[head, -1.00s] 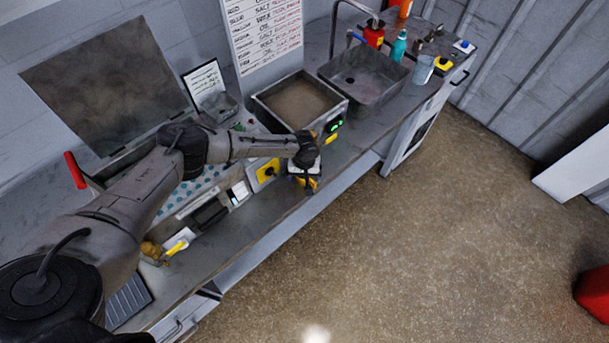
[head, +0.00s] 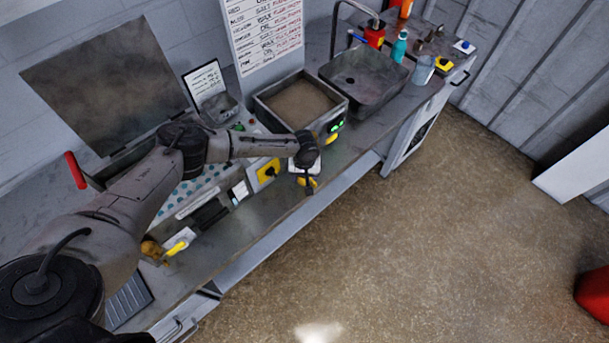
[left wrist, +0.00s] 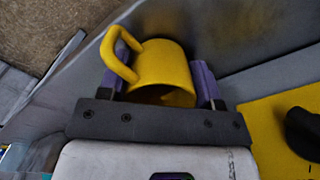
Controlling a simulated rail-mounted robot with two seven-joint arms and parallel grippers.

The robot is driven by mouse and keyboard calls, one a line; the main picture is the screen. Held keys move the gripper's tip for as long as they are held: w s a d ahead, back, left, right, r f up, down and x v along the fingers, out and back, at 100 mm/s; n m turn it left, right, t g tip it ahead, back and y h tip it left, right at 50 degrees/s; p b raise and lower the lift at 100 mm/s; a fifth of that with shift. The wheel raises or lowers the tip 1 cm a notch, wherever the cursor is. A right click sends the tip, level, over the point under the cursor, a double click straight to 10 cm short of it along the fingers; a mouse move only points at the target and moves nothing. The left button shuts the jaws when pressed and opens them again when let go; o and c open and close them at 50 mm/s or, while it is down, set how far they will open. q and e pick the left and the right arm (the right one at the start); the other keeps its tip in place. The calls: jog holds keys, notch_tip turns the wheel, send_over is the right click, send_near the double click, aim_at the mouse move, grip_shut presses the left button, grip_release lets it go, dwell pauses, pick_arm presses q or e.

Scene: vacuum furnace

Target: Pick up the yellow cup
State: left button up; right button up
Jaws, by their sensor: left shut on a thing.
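The yellow cup (left wrist: 163,66) is between the two purple-padded fingers of my left gripper (left wrist: 158,85) in the left wrist view, with its handle toward the upper left. The fingers press on both sides of the cup. In the head view my left gripper (head: 308,182) is near the front edge of the counter, and a small part of the yellow cup (head: 312,182) shows by it; most of the cup is hidden. I cannot tell whether the cup touches the counter. My right gripper is not in view.
A sand-filled box (head: 346,101) stands behind my left gripper, with a sink (head: 365,77) to its right. A yellow switch panel (head: 262,172) is close on the left. Bottles stand at the far end. The floor (head: 420,230) in front is clear.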

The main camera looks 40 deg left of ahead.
pick_arm(q)
jog(key=r, duration=0.4)
jog(key=shift+d+r, duration=0.15)
jog(key=shift+d, duration=0.15)
jog(key=d+r, duration=0.7)
jog(key=d, duration=0.4)
jog(key=s+d+r+m, duration=0.3)
jog(key=s+r+m, duration=0.3)
jog(key=s+r, duration=0.2)
notch_tip(320, 180, up, 15)
jog(key=w+m, duration=0.2)
jog(key=s+r+p, duration=0.4)
jog(key=r+p, duration=0.4)
jog(key=p, duration=0.1)
jog(key=s+r+p, duration=0.4)
jog(key=r+p, duration=0.4)
jog(key=p, duration=0.2)
jog(key=shift+s+a, duration=0.25)
jog(key=shift+a, duration=0.15)
